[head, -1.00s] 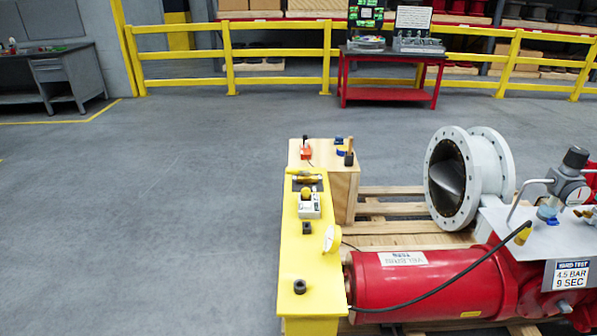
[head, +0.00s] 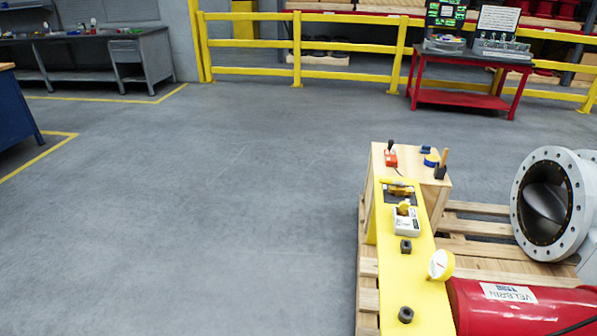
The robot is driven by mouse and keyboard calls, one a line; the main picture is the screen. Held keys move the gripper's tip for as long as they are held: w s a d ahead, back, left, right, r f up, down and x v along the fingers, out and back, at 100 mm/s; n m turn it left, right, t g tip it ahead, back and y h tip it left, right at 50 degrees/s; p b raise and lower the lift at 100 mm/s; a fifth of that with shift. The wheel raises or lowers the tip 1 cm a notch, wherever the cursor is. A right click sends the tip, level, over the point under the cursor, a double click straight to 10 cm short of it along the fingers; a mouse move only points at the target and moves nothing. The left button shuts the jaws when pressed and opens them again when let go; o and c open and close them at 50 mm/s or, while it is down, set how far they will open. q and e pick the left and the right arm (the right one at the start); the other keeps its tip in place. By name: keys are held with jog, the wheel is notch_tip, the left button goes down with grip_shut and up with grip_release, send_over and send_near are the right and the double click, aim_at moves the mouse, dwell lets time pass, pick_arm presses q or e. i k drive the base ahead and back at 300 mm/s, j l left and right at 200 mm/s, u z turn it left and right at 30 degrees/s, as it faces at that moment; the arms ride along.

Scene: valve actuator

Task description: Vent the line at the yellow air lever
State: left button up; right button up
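A yellow panel (head: 422,262) stands at the lower right, along the left side of a wooden pallet. Near its far end, a small yellow lever (head: 398,190) lies on a dark plate. Just nearer is a white box with a yellow knob (head: 405,208). I cannot tell for sure which of these two yellow parts is the air lever. A white round gauge (head: 440,264) sits on the panel's right edge. Neither of my grippers shows in the head view.
A red cylinder (head: 520,313) and a grey flanged valve (head: 550,203) rest on the pallet (head: 470,246) at right. A wooden box (head: 436,195) carries small tools. Grey floor (head: 200,230) is clear at left and centre. Yellow railing (head: 350,75) and a red table (head: 460,97) stand behind.

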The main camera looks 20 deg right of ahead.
aim_at(383, 180)
jog(key=i+j+u, duration=0.6)
jog(key=i, duration=0.15)
jog(key=i+z, duration=0.7)
jog(key=z, duration=0.2)
